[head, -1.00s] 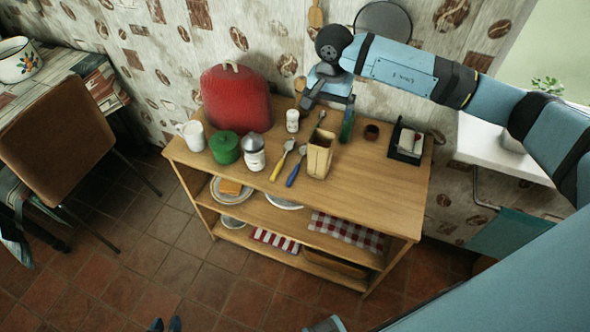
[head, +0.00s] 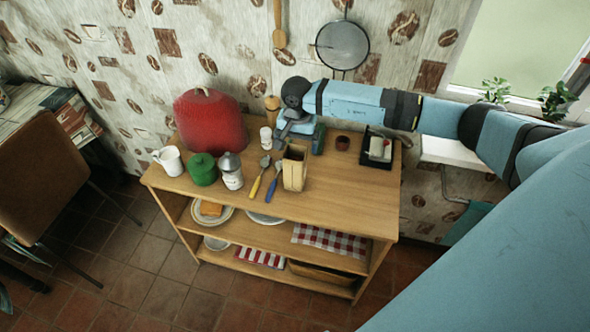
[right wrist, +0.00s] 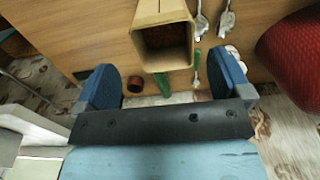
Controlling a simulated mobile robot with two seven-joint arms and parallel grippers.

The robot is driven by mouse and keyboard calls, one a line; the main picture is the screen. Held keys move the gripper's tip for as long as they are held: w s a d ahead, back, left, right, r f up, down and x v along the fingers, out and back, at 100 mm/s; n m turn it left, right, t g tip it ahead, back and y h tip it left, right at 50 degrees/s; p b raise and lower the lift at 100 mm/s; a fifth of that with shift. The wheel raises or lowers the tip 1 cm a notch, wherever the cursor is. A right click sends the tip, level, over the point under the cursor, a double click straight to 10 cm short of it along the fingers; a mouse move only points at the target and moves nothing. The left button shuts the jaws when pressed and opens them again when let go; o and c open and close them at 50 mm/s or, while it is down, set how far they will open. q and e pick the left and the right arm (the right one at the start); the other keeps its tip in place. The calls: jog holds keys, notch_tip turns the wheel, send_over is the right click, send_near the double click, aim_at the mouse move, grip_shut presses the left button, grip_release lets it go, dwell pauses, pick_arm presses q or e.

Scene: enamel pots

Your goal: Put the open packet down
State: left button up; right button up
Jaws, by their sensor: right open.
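The open packet (head: 294,168) is a tan, square-topped carton standing upright on the wooden shelf unit's top (head: 345,195), near its front edge. In the right wrist view the packet (right wrist: 163,45) shows its open mouth and dark reddish-brown contents. My right gripper (head: 298,131) is just behind the packet in the head view. In the right wrist view its two blue fingers (right wrist: 165,83) are wide apart with nothing held between them. The packet lies beyond the fingertips there, and whether they touch it I cannot tell. My left gripper is not in view.
Yellow-handled (head: 256,184) and blue-handled (head: 272,181) utensils lie left of the packet. A metal-topped jar (head: 232,177), green pot (head: 203,169), white mug (head: 169,160) and red bread bin (head: 210,120) stand further left. A black holder (head: 378,148) is at right. The top's front right is clear.

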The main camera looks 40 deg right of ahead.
jog(key=shift+w+a+f+p, duration=0.1)
jog(key=shift+f+p, duration=0.15)
jog(key=shift+f, duration=0.95)
jog(key=shift+w+a+f+p, duration=0.1)
jog(key=shift+f+p, duration=0.15)
jog(key=shift+f, duration=0.9)
jog(key=c, duration=1.7)
jog(key=shift+r, duration=0.1)
notch_tip(320, 180, up, 20)
jog(key=n+p, duration=0.2)
jog(key=n, duration=0.3)
send_over(295, 153)
jog(key=s+a, duration=0.7)
jog(key=a, duration=0.1)
jog(key=s+a+n+p, duration=0.3)
jog(key=s+a+n, duration=0.1)
jog(key=s+a, duration=0.2)
jog(key=shift+s+n, duration=0.15)
jog(key=shift+n, duration=0.25)
jog(key=shift+a, duration=0.1)
